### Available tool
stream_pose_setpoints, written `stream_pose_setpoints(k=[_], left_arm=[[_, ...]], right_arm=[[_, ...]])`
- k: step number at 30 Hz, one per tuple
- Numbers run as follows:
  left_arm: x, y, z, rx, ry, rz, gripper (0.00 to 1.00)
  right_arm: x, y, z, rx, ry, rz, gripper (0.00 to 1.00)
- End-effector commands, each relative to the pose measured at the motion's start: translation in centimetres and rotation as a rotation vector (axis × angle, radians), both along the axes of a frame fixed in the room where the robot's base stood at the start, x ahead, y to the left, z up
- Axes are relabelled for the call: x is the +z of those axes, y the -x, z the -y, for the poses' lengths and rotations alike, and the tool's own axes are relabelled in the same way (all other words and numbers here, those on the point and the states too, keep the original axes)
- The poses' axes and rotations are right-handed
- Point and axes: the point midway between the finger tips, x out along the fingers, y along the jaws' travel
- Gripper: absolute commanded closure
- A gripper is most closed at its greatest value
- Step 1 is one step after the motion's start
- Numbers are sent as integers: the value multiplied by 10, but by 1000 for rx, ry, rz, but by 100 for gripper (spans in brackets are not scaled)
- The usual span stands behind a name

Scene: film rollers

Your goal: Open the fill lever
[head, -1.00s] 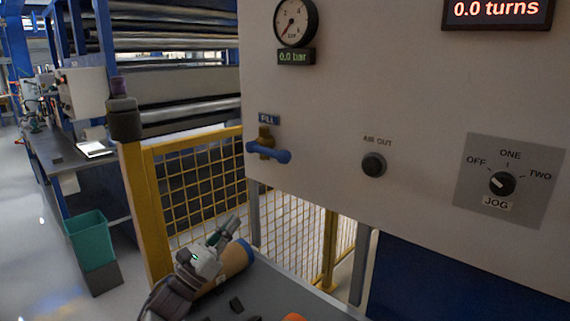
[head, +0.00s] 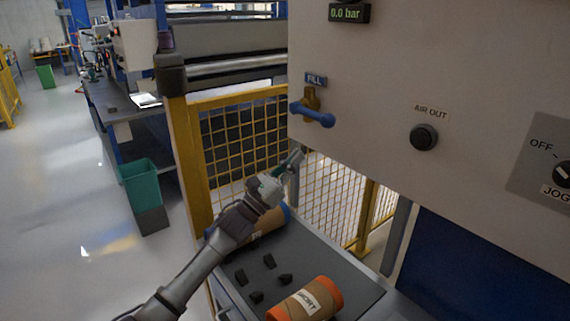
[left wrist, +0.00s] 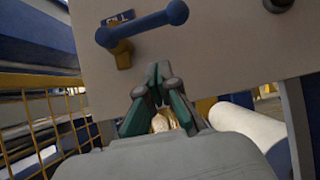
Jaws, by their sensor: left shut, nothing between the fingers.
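The fill lever (head: 312,114) is a blue bar on a brass valve, under the FILL label (head: 315,80) on the cream panel. The bar lies crosswise, close to level, and tilts slightly down to the right in the head view. In the left wrist view the lever (left wrist: 142,25) shows at the top, above the fingers. My left gripper (head: 297,156) is below the lever and apart from it. In the left wrist view my left gripper (left wrist: 158,72) has its fingertips together with nothing between them. My right gripper is not in view.
A grey bench (head: 330,262) below holds an orange-ended roll (head: 306,300), a blue-ended roll (head: 270,228) and several small black blocks. A yellow mesh fence (head: 235,130) stands behind. The AIR OUT knob (head: 424,137) is right of the lever. A teal bin (head: 139,186) stands left.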

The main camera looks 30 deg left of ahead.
Motion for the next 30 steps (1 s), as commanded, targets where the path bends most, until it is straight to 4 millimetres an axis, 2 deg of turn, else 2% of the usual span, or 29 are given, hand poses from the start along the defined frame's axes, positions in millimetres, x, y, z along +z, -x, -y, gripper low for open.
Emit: stream_pose_setpoints(k=[1, 6, 12, 30], left_arm=[[12, -10, 3, 0, 1, 3, 100], [32, -35, 12, 1, 0, 2, 100], [57, -38, 13, 0, 0, 1, 100], [62, -41, 14, 0, 8, -3, 100]], right_arm=[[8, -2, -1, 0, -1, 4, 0], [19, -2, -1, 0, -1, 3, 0], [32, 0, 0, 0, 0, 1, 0], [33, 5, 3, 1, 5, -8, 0]])
